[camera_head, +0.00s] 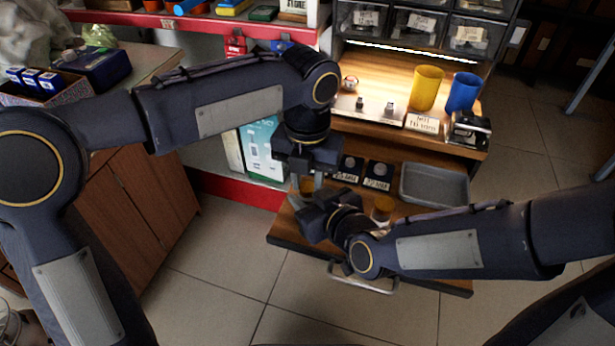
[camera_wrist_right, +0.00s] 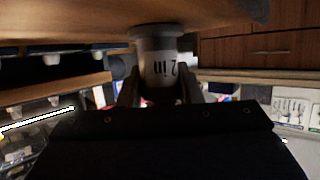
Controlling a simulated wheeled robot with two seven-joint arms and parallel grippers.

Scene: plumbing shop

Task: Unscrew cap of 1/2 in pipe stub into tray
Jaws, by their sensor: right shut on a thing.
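The lower wooden shelf holds an orange-capped stub (camera_head: 382,208) right of my grippers and another orange-brown cap (camera_head: 307,185) partly behind them. My right gripper (camera_head: 316,212) comes in from the right, low over the shelf. In the right wrist view, its fingers (camera_wrist_right: 160,88) are shut on a pale pipe stub (camera_wrist_right: 160,55) with a flange, marked "2 in" in what shows. That view is upside down, and the stub's flange meets the wood. My left gripper (camera_head: 312,172) points down just above the right one; its fingertips are mostly hidden. The grey tray (camera_head: 435,186) looks empty.
Black label stands (camera_head: 378,174) sit behind the stubs. The upper bench (camera_head: 390,85) carries a yellow cup (camera_head: 426,88), a blue cup (camera_head: 463,92) and small metal fittings. A metal handle (camera_head: 363,280) shows at the shelf front. Tiled floor in front is clear.

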